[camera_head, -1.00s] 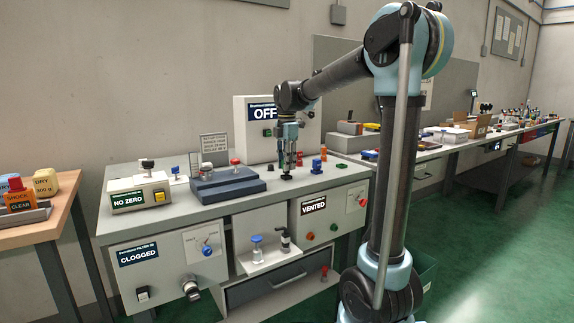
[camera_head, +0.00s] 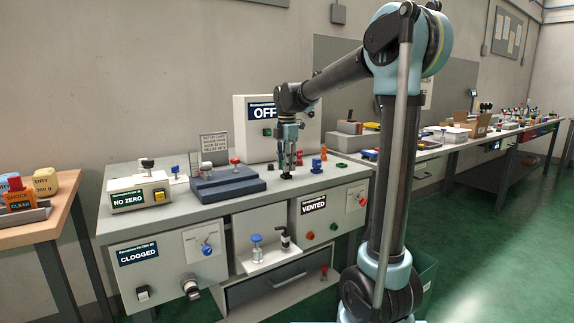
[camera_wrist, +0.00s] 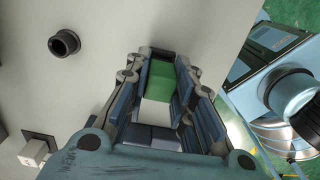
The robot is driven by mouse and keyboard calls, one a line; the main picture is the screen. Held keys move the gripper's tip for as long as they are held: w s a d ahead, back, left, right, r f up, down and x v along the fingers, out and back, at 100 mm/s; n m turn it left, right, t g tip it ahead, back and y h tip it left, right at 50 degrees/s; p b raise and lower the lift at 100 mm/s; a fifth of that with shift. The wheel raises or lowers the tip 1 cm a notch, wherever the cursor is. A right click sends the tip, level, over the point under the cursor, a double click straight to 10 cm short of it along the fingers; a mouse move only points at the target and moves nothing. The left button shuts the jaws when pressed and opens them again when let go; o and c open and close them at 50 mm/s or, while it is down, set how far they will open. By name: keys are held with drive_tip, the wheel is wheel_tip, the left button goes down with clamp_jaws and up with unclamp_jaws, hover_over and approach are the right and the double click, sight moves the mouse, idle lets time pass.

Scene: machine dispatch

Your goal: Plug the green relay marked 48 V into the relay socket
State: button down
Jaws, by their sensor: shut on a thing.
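My gripper (camera_head: 287,160) points down over the grey bench, in front of the white cabinet with the OFF sign. In the wrist view my gripper (camera_wrist: 163,72) is shut on a green block (camera_wrist: 183,79), which looks like the relay. Its 48 V marking cannot be read from here. A dark piece (camera_wrist: 160,53) shows at the far end of the fingers; I cannot tell whether it is the socket or part of the relay. In the head view the fingers hide the relay, and a black piece (camera_head: 287,177) shows just below them.
A blue-grey fixture with a red knob (camera_head: 228,183) stands left of the gripper. Small orange (camera_head: 299,159) and blue (camera_head: 316,166) parts stand close on its right. The OFF cabinet (camera_head: 283,120) is behind. The wrist view shows a black round fitting (camera_wrist: 64,43) on the pale surface.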

drive_tip(key=shift+f, duration=0.6)
drive_tip(key=c, duration=0.9)
unclamp_jaws()
drive_tip(key=shift+r, duration=3)
